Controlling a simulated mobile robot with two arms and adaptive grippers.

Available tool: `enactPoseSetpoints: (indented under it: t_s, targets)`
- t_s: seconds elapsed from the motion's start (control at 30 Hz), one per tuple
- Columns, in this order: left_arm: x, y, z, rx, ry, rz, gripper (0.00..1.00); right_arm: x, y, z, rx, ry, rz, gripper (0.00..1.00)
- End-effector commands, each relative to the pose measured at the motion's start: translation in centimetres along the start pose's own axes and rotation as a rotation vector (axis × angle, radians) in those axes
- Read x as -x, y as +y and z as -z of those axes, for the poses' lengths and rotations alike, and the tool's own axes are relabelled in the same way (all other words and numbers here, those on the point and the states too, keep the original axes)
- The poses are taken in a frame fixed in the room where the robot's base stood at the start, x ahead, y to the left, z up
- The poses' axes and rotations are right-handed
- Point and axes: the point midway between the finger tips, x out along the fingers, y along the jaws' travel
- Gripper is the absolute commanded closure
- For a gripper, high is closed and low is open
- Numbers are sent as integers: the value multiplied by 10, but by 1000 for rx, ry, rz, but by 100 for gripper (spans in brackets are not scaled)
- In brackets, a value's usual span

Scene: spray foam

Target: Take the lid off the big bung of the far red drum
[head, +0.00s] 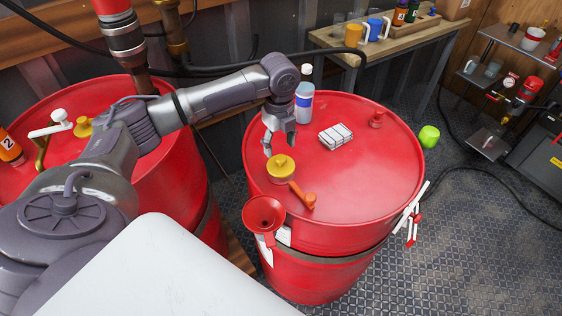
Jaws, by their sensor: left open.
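Two red drums stand side by side. On top of the right drum (370,180), a yellow bung lid (281,166) sits near the left front edge. My left gripper (279,146) is open and empty, fingers pointing down, just above and behind this yellow lid. I cannot tell whether a finger touches it. The left drum (90,92) is partly covered by my left arm and also bears a yellow bung lid (83,127). My right gripper is not in view.
On the right drum are a bottle with a blue label (304,97), a white block (336,136), a small red fitting (375,120) and an orange-handled tool (302,196) beside the lid. A red funnel (263,215) hangs at its front rim. A bench (335,42) stands behind.

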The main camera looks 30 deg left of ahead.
Motion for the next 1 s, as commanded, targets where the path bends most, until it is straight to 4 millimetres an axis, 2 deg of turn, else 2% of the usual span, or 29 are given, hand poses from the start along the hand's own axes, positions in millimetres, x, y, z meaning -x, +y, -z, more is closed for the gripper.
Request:
enactPoseSetpoints:
  t_s: [0.17,0.33,0.5,0.73,0.77,1.0]
  targets:
    - [-11,0,0,-1,0,-2,40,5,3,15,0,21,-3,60]
    - [-36,-2,1,1,1,-3,40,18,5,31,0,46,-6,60]
    - [-55,-2,1,-1,0,0,40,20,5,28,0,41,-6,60]
    - [-58,-3,1,-1,-1,1,40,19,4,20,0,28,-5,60]
    - [-58,-3,1,-1,-1,1,41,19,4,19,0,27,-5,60]
    - [-58,-3,0,-1,-1,1,81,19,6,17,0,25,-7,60]
